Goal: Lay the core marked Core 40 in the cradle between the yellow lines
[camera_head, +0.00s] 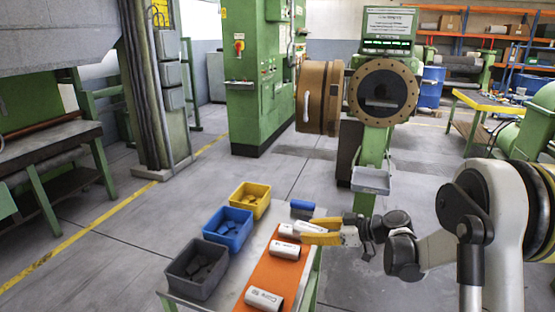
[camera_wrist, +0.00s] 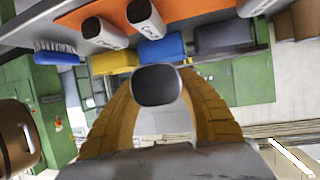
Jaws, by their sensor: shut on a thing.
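My gripper (camera_head: 312,231) is shut on a core at the far end of the orange mat. In the wrist view the held core (camera_wrist: 157,86) shows its dark, rounded end between the two yellow fingers; its label is out of sight. Other white cores lie on the mat: one at the near end (camera_head: 263,299), one at mid-mat (camera_head: 284,249) and one close to my fingertips (camera_head: 287,231). Their labels begin with "Core", but I cannot read the numbers surely. I cannot make out the cradle or the yellow lines beside it.
The orange mat (camera_head: 268,276) lies on a small table. Grey (camera_head: 183,282), blue (camera_head: 213,242) and yellow (camera_head: 237,207) bins stand along its left side. A blue brush (camera_head: 303,205) lies at the far end. A green extruder (camera_head: 372,140) with a grey tray (camera_head: 370,181) stands beyond.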

